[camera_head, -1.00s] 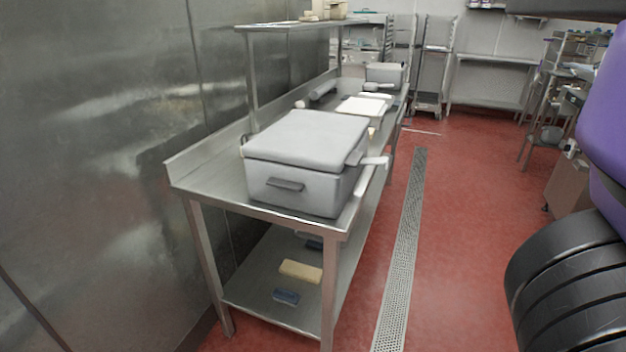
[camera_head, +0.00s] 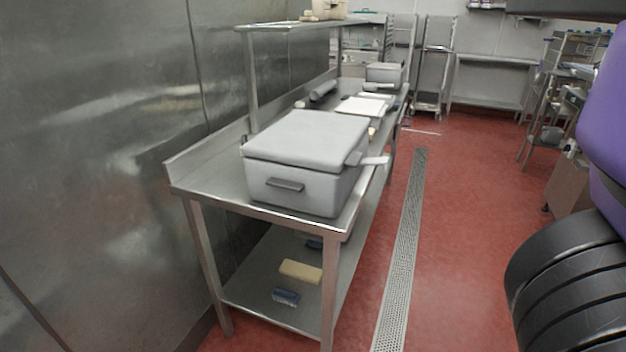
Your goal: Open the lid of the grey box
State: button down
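The grey box (camera_head: 318,192) sits on the near end of a steel table. Its lid (camera_head: 310,138) is closed flat on top. A dark handle (camera_head: 285,184) is on its near side, and a light lever-like part (camera_head: 374,160) sticks out from its right side. My arm shows as black and purple parts at the right edge of the view. My gripper is not in view.
The steel table (camera_head: 205,188) stands against a metal wall, with an upper shelf (camera_head: 290,27) at the back. A white board (camera_head: 362,106) and a smaller grey box (camera_head: 384,73) lie farther along. A beige block (camera_head: 300,271) is on the lower shelf. The red floor (camera_head: 460,220) at right is clear.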

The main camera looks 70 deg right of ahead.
aim_at(327, 142)
jog(key=k+l+z, duration=0.1)
jog(key=l+z, duration=1)
jog(key=k+j, duration=0.05)
